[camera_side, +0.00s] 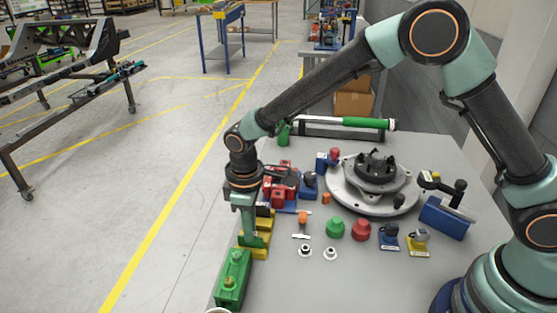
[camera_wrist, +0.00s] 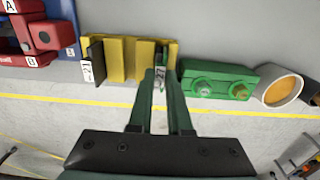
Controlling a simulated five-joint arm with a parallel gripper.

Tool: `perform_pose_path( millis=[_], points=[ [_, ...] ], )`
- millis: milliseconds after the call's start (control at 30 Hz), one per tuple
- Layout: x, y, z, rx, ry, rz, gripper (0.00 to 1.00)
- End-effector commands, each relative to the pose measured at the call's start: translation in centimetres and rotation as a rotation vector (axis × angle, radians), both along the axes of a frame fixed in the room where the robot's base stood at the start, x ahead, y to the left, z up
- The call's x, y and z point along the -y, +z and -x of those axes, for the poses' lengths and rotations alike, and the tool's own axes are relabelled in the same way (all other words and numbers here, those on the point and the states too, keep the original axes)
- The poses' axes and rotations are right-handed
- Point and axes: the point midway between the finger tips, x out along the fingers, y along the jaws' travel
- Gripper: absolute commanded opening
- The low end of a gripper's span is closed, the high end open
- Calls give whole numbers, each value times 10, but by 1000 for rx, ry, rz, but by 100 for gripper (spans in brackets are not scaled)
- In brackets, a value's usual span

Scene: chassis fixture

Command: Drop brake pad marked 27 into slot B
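A yellow rack (camera_wrist: 125,62) holds upright pads in the wrist view; it shows in the side view (camera_side: 250,249) at the table's left edge. My gripper (camera_wrist: 161,75) reaches down at the rack's right end; the side view shows it there too (camera_side: 247,232). Between its fingertips is a pad with a white label (camera_wrist: 160,82), its number too small to read surely. The fingers lie close on both sides; whether they press on it I cannot tell. A dark pad with a white label (camera_wrist: 87,70) stands at the rack's left end. A red block (camera_wrist: 43,37) carries labels A and B.
A green block with two round knobs (camera_wrist: 217,80) stands close right of the rack, then a round cup (camera_wrist: 281,86). A grey round fixture (camera_side: 372,185) stands mid-table. Green (camera_side: 335,229) and red (camera_side: 361,230) knobs stand right of my gripper.

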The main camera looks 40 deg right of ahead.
Motion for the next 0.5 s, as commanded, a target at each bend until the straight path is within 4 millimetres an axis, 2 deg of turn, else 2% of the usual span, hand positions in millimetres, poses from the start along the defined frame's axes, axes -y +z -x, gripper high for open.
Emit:
perform_pose_path(
  millis=[500],
  points=[
    [0,12,-1,3,0,-1,0]
  ],
)
